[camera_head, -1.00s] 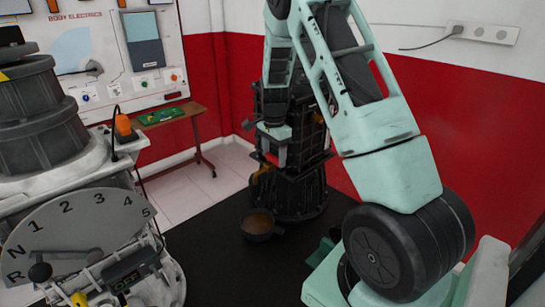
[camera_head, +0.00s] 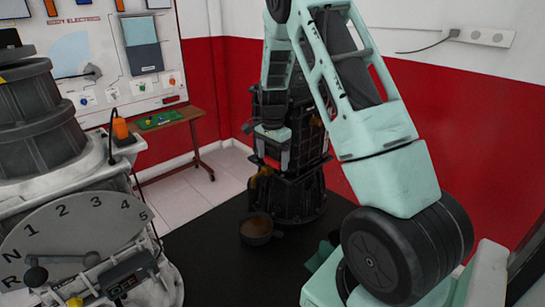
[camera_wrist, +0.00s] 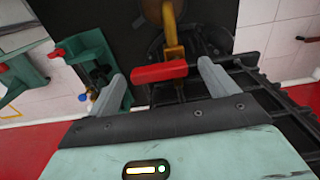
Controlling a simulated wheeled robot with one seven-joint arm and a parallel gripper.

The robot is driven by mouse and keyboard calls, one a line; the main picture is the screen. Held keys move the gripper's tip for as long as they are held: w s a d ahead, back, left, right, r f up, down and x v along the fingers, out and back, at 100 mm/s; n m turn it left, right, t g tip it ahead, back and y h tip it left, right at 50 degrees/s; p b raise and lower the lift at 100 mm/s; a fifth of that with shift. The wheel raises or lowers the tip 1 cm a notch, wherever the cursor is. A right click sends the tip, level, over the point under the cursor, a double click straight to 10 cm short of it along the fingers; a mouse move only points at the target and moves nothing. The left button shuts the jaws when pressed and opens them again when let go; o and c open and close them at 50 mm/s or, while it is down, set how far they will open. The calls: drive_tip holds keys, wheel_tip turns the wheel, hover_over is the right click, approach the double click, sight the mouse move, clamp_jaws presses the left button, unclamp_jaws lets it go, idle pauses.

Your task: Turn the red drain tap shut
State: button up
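The red tap handle (camera_wrist: 159,72) lies crosswise in the wrist view, on a brass-coloured tap body (camera_wrist: 173,42). My gripper (camera_wrist: 161,67) is open, with one finger on each side of the handle. A gap shows between the handle's left end and the left finger, and a smaller one on the right. I cannot tell whether the fingertips are level with the handle in depth. In the head view, the brass part (camera_head: 259,181) shows low on the dark engine unit (camera_head: 297,193); the red handle is not clear there.
A dark pan (camera_head: 257,227) with brown contents stands on the black floor mat (camera_head: 212,262) in front of the unit. A trainer with a numbered gear plate (camera_head: 80,235) stands at left. A small wooden table (camera_head: 180,119) and a red-and-white wall are behind.

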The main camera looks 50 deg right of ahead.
sight(272, 159)
wheel_tip(272, 159, up, 17)
drive_tip(key=b, duration=0.3)
drive_tip(key=shift+r+b, duration=0.2)
drive_tip(key=shift+b, duration=0.15)
idle(0.5)
drive_tip(key=s+a+f+n+b, duration=0.15)
drive_tip(key=a+n, duration=0.25)
drive_tip(key=a, duration=0.6)
drive_tip(key=s+a+f+n+y+p, duration=0.1)
drive_tip(key=s+a+f+n, duration=0.3)
drive_tip(key=a, duration=0.6)
drive_tip(key=s+a+f+n+b, duration=0.1)
drive_tip(key=a+n, duration=0.4)
drive_tip(key=a, duration=0.5)
drive_tip(key=s+a+f+n, duration=0.2)
drive_tip(key=s+a+n, duration=0.2)
drive_tip(key=s, duration=0.3)
drive_tip(key=s+a+f+n, duration=0.2)
drive_tip(key=s+a+n, duration=0.1)
drive_tip(key=s, duration=0.3)
drive_tip(key=s+a+f+n+b, duration=0.1)
drive_tip(key=s+a+f+n, duration=0.1)
drive_tip(key=s+a+n, duration=0.2)
drive_tip(key=s+n, duration=0.2)
drive_tip(key=s, duration=0.1)
drive_tip(key=shift+s+a+f, duration=0.3)
drive_tip(key=shift+s+a, duration=0.05)
